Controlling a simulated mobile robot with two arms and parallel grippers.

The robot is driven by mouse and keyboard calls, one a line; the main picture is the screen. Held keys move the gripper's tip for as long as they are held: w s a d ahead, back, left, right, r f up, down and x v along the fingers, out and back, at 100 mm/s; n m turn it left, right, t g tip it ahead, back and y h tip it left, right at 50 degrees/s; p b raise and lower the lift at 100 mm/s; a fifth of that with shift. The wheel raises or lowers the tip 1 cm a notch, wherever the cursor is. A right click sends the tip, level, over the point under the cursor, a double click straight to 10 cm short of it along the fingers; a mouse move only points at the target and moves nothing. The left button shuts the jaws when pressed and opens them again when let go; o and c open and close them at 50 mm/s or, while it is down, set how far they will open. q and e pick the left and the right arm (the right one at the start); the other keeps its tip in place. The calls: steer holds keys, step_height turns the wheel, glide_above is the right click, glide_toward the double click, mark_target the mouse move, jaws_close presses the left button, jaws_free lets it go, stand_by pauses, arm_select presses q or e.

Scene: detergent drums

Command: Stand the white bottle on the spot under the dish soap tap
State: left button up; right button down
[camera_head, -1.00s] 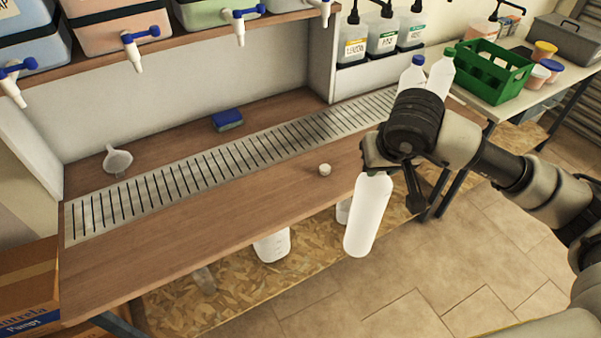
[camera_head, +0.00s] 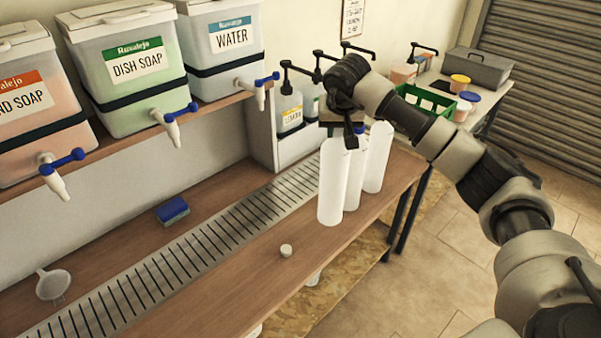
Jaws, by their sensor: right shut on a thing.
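My right gripper (camera_head: 342,130) is shut on the top of a white bottle (camera_head: 331,188). The bottle hangs nearly upright near the front edge of the wooden counter, and I cannot tell whether its base touches anything. The dish soap drum (camera_head: 138,68) has a green label and stands on the shelf at upper left. Its tap (camera_head: 169,124), white with a blue handle, hangs over the slotted metal drain strip (camera_head: 205,245), well left of the bottle. No marked spot shows on the strip. My left gripper is not in view.
Two more white bottles (camera_head: 376,158) stand just behind the held one. A small white cap (camera_head: 286,250) lies on the counter. Pump bottles (camera_head: 290,108) stand by the divider. The strip looks clear.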

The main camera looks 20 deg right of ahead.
mark_target(333, 178)
arm_select(q)
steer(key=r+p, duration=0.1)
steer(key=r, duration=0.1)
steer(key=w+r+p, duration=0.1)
steer(key=p, duration=0.1)
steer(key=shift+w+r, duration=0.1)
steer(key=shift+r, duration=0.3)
arm_select(e)
steer(key=w+a+f, duration=0.2)
steer(key=a+f, duration=0.4)
steer(key=f, duration=0.2)
steer(key=shift+w, duration=0.2)
steer(key=shift+f, duration=0.15)
steer(key=c, duration=0.9)
jaws_free()
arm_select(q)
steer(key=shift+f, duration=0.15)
